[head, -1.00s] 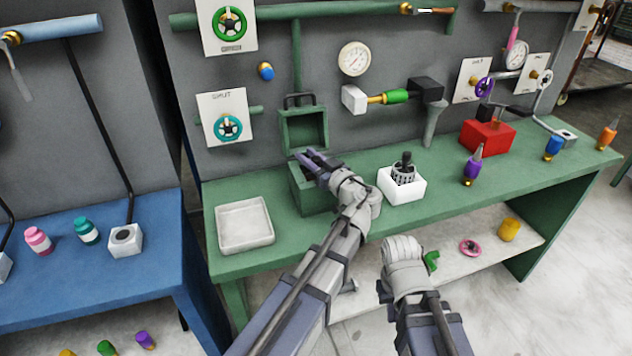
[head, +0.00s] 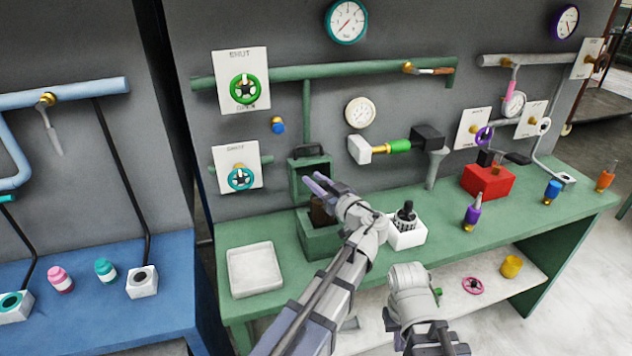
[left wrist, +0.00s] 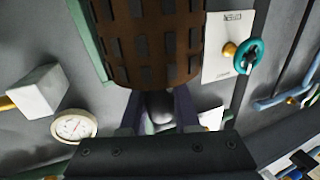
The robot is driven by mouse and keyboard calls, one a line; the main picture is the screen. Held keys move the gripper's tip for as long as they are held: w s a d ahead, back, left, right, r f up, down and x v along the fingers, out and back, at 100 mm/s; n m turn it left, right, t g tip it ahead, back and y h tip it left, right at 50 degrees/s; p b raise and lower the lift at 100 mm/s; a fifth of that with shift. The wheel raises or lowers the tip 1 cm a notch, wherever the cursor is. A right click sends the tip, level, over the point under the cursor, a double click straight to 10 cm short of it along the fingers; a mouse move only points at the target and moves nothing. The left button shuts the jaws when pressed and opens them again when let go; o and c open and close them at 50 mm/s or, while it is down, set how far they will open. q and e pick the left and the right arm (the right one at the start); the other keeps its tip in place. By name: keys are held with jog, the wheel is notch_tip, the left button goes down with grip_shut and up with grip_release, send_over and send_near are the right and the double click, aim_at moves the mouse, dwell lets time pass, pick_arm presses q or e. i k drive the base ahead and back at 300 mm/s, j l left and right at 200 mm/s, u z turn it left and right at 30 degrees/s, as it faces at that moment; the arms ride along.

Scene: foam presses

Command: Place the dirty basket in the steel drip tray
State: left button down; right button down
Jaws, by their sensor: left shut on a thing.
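The dirty basket (left wrist: 148,40), brown with rows of dark slots, fills the top of the left wrist view. My left gripper (head: 318,187) is shut on it. In the head view the basket (head: 321,211) shows as a brown shape below the fingers, at the mouth of the open green box; its full height above the box is hard to tell. The steel drip tray (head: 255,270), pale, shallow and empty, lies on the green bench left of the box. My right arm's wrist shows at the lower middle, but its fingers are hidden.
The green box (head: 318,240) stands with its lid up, right of the tray. A white block (head: 406,237) holding another basket with a black knob stands further right. Handwheels, pipes and gauges line the wall behind. The space above the tray is clear.

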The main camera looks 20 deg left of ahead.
aim_at(254, 271)
jog(key=k+j+z, duration=0.35)
jog(key=j, duration=0.2)
jog(key=k+j+z, duration=0.2)
jog(key=j+z, duration=0.2)
jog(key=k+j+z, duration=0.35)
jog(key=k+j, duration=0.05)
jog(key=j, duration=0.1)
